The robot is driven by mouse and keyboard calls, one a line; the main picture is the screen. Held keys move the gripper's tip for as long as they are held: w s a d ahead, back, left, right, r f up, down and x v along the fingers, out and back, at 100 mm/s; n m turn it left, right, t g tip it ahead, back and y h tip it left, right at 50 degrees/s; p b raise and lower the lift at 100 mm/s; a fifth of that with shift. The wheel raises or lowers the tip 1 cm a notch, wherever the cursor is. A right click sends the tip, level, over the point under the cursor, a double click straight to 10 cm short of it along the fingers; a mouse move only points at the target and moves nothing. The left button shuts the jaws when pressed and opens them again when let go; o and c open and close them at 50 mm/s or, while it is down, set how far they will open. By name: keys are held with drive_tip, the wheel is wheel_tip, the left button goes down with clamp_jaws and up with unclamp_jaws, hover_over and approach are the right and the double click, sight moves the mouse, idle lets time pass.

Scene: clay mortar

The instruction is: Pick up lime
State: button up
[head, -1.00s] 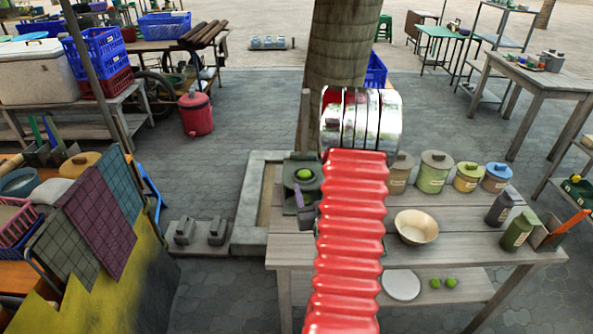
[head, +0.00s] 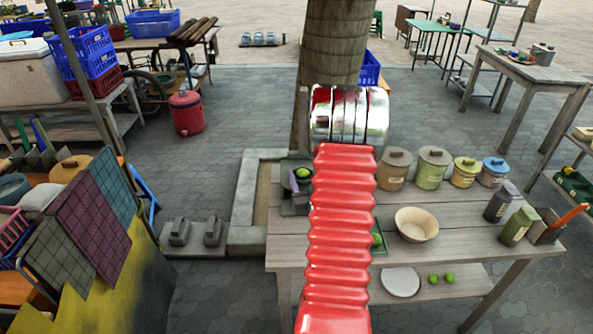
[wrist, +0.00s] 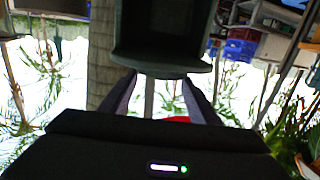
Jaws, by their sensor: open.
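A green lime (head: 302,173) sits on a dark grey-green object at the left end of the wooden table (head: 470,232), just left of my red ribbed arm. Another lime (head: 377,240) partly shows at the arm's right edge, by a green-edged flat thing. Two more limes, (head: 433,279) and (head: 449,277), lie on the lower shelf. In the wrist view my gripper (wrist: 160,76) is open, its two purple-grey fingers apart, with no lime visible between them. A dark grey-green box-like thing (wrist: 162,40) is beyond the fingertips. My arm hides most of the gripper in the head view.
A cream bowl (head: 416,225) stands right of my arm, with lidded canisters (head: 432,167) along the table's back. Two dark bottles or tins (head: 516,226) are at the right end. A white plate (head: 400,281) lies on the lower shelf. A tree trunk (head: 336,45) rises behind.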

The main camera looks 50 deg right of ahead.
drive_tip(key=shift+w+d, duration=0.1)
drive_tip(key=shift+d, duration=0.05)
idle(0.4)
drive_tip(key=c, duration=1.2)
drive_tip(key=shift+r, duration=0.2)
drive_tip(key=shift+c, duration=0.3)
wheel_tip(320, 180, up, 10)
drive_tip(key=shift+f, duration=0.15)
drive_tip(key=shift+w, duration=0.1)
